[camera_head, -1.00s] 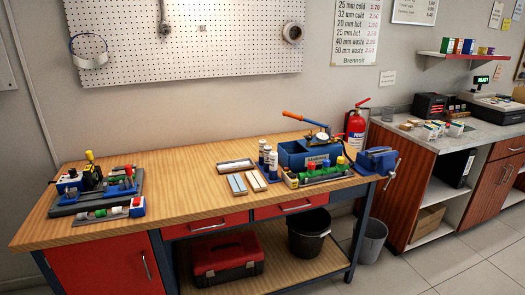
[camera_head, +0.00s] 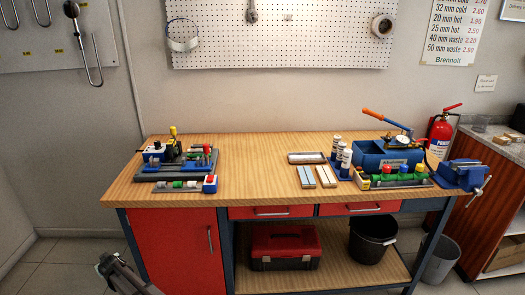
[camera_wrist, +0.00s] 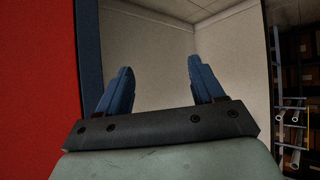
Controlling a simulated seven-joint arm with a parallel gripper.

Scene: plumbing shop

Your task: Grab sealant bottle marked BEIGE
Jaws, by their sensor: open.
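Several white sealant bottles with dark labels stand in a close group on the workbench (camera_head: 240,200), right of its middle. The front one (camera_head: 345,163) and the back one (camera_head: 336,147) show in the head view; their label words are too small to read, so I cannot tell which is BEIGE. In the wrist view my gripper (camera_wrist: 159,85) is open and empty, its two blue fingers well apart. It is away from the bottles, beside a red panel with a dark blue edge. Part of my arm shows low at the left in the head view.
The bench's middle is clear.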

